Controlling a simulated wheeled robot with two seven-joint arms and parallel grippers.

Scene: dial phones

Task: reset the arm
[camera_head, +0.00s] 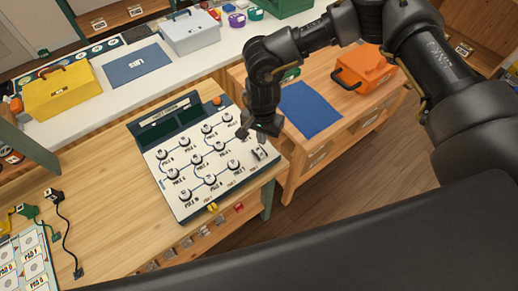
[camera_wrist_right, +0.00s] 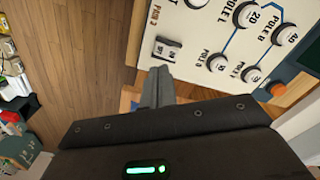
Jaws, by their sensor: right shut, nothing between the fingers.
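The dial panel (camera_head: 152,152) is a white board with several round knobs joined by blue lines, and it lies on the wooden workbench. My right arm comes in from the upper right. My right gripper (camera_head: 246,134) hangs over the panel's right edge, shut and empty. In the right wrist view the closed grey fingers (camera_wrist_right: 158,88) point toward a small switch block (camera_wrist_right: 167,48) on the panel's corner. They appear apart from it, though the exact gap is hard to judge. The switch block also shows in the head view (camera_head: 259,154). My left gripper is not in view.
A yellow toolbox (camera_head: 62,92), a blue mat (camera_head: 137,64) and a grey box (camera_head: 190,34) stand on the white rear counter. An orange case (camera_head: 366,68) and a blue cloth (camera_head: 311,110) are on the right bench. Black cables (camera_head: 65,225) lie at left. Bare bench lies left of the panel.

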